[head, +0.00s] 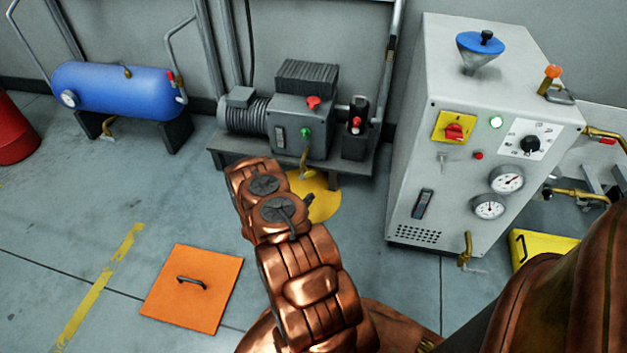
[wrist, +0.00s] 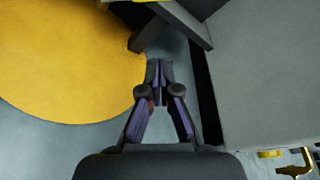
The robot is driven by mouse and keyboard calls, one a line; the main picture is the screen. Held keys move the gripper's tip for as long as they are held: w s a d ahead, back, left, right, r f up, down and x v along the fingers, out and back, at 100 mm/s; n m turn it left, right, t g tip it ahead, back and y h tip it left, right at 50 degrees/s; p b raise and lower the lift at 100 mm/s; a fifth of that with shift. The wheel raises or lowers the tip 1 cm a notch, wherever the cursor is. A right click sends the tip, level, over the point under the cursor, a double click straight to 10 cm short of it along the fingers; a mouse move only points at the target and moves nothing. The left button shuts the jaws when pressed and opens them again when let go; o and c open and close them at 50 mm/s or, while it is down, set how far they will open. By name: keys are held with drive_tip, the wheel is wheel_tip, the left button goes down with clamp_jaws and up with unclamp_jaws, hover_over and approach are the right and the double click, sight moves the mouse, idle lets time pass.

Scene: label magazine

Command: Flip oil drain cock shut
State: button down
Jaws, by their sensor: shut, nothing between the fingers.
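A brass cock (head: 305,165) hangs under the pump unit, above a round yellow disc (head: 323,200) on the floor; I take it for the oil drain cock. Its lever looks to point down, but my arm is close in front and its exact setting is unclear. My gripper is hidden behind my arm in the head view. In the wrist view my gripper (wrist: 155,72) is shut and empty, above the floor, with the yellow disc (wrist: 60,60) to its left. The cock is not clearly seen there; only a yellow sliver shows at the top edge.
The grey cabinet (head: 440,180) stands close on the right, also in the wrist view (wrist: 270,80). Another brass cock (head: 465,248) sits low on it. The pump bench (head: 225,160) is behind. An orange hatch (head: 190,300) lies left, with clear floor around it.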

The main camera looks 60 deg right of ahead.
sight(310, 173)
drive_tip(key=shift+d, duration=0.1)
drive_tip(key=b+x, duration=0.4)
drive_tip(key=x, duration=0.6)
drive_tip(key=shift+w+a+r+b, duration=0.3)
drive_tip(key=shift+w+r, duration=0.35)
drive_tip(key=shift+r, duration=0.05)
drive_tip(key=shift+w+a+r+b, duration=0.3)
drive_tip(key=shift+w+r, duration=0.3)
drive_tip(key=shift+r, duration=0.15)
drive_tip(key=shift+d+r+p, duration=0.1)
drive_tip(key=shift+r+p, duration=0.15)
drive_tip(key=shift+p, duration=0.15)
